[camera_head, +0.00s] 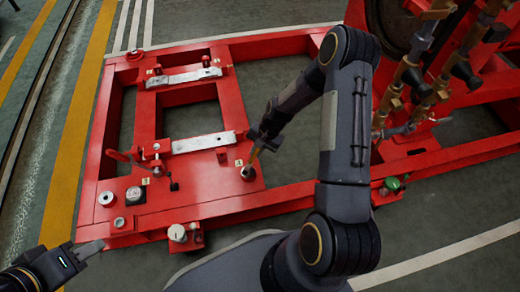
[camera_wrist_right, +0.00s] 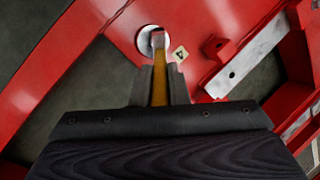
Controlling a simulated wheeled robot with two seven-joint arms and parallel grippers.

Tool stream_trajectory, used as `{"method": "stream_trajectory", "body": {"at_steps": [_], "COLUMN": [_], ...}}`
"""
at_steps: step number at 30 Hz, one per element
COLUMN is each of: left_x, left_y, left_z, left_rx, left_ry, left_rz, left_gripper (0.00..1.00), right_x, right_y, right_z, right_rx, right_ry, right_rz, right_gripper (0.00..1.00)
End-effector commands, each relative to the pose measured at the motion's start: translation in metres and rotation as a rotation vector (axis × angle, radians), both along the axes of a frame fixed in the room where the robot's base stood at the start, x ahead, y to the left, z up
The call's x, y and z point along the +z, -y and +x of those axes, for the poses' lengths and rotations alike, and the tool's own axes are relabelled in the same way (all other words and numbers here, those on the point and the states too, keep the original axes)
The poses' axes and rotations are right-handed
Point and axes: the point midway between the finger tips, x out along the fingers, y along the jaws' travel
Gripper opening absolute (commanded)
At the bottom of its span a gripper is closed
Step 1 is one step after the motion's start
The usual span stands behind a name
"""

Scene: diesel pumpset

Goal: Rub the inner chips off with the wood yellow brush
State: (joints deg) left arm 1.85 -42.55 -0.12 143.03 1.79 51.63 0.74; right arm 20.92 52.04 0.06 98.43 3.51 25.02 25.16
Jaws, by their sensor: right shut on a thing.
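My right gripper (camera_head: 262,138) is shut on the yellow wooden brush (camera_head: 254,156), which points down at the red frame. In the right wrist view, the brush (camera_wrist_right: 160,84) sticks out between the fingers of the right gripper (camera_wrist_right: 160,88). Its tip is at a round pale metal fitting (camera_wrist_right: 146,50) with an opening. The same fitting (camera_head: 248,174) shows in the head view under the brush tip. I cannot tell how deep the tip sits, and no chips can be made out. My left gripper (camera_head: 88,250) is low at the left; its finger opening is unclear.
The red pumpset frame (camera_head: 190,205) carries two pale metal bars (camera_head: 203,142), several knobs and a small label with the number 4 (camera_wrist_right: 180,54) beside the fitting. Brown-and-black linkages (camera_head: 415,75) stand at the upper right. Grey floor lies around the frame.

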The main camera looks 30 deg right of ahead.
Motion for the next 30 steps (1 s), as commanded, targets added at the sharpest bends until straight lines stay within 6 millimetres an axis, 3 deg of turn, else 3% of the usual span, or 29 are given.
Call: {"method": "stream_trajectory", "body": {"at_steps": [10, 30], "left_x": [0.000, -0.001], "left_y": [0.000, 0.000], "left_z": [0.000, 0.000], "left_rx": [0.000, 0.000], "left_ry": [0.000, 0.000], "left_rz": [0.000, 0.000], "left_gripper": [0.35, 0.35], "right_x": [-0.001, 0.001], "right_y": [-0.011, 0.011], "right_z": [0.001, -0.003], "right_rx": [0.001, -0.001], "right_ry": [-0.004, -0.002], "right_rz": [0.002, 0.000], "right_gripper": [0.00, 0.00]}}
